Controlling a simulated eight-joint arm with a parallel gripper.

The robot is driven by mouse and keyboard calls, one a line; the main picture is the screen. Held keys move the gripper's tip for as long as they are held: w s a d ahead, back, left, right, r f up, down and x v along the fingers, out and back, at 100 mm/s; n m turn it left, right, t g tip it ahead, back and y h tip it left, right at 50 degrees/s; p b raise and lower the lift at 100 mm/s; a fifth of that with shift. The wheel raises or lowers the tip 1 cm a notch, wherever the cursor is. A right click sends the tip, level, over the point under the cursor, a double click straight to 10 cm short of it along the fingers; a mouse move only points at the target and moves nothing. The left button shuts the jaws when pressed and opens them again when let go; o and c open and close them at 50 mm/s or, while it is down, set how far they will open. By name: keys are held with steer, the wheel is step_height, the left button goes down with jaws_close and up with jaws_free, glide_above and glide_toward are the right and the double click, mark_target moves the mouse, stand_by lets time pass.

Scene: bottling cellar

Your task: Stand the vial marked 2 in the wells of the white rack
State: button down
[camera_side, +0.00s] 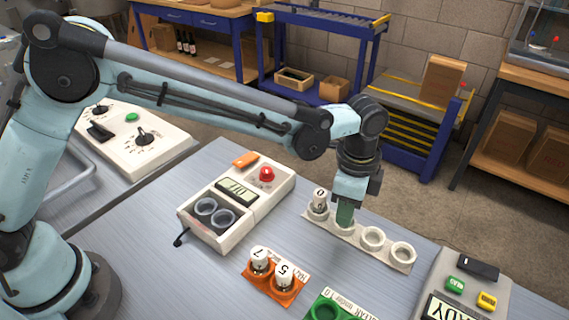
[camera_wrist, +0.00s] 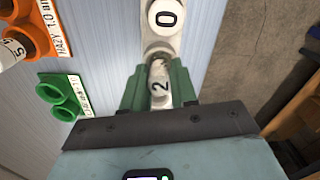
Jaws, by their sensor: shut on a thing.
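The white rack (camera_side: 358,244) stands on the bench with a row of wells. A vial marked 0 (camera_side: 319,202) stands in its leftmost well in the side view and also shows at the top of the wrist view (camera_wrist: 166,17). My gripper (camera_side: 345,215) points down at the well beside that vial. In the wrist view its green fingers (camera_wrist: 159,85) are shut on the vial marked 2 (camera_wrist: 160,88). In the side view the fingers hide this vial, and I cannot tell how deep it sits in the well. The two wells to the right are empty.
An orange rack (camera_side: 272,286) holds vials marked 7 (camera_side: 260,259) and 5 (camera_side: 284,273). A green rack (camera_side: 335,309) stands at the front, its visible wells empty. A meter (camera_side: 238,200) with a red button is to the left; another device (camera_side: 462,290) is at right.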

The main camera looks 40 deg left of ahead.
steer(key=shift+f, duration=0.1)
steer(key=c, duration=0.8)
jaws_free()
steer(key=shift+o, duration=0.4)
steer(key=o, duration=0.4)
steer(key=shift+r, duration=3)
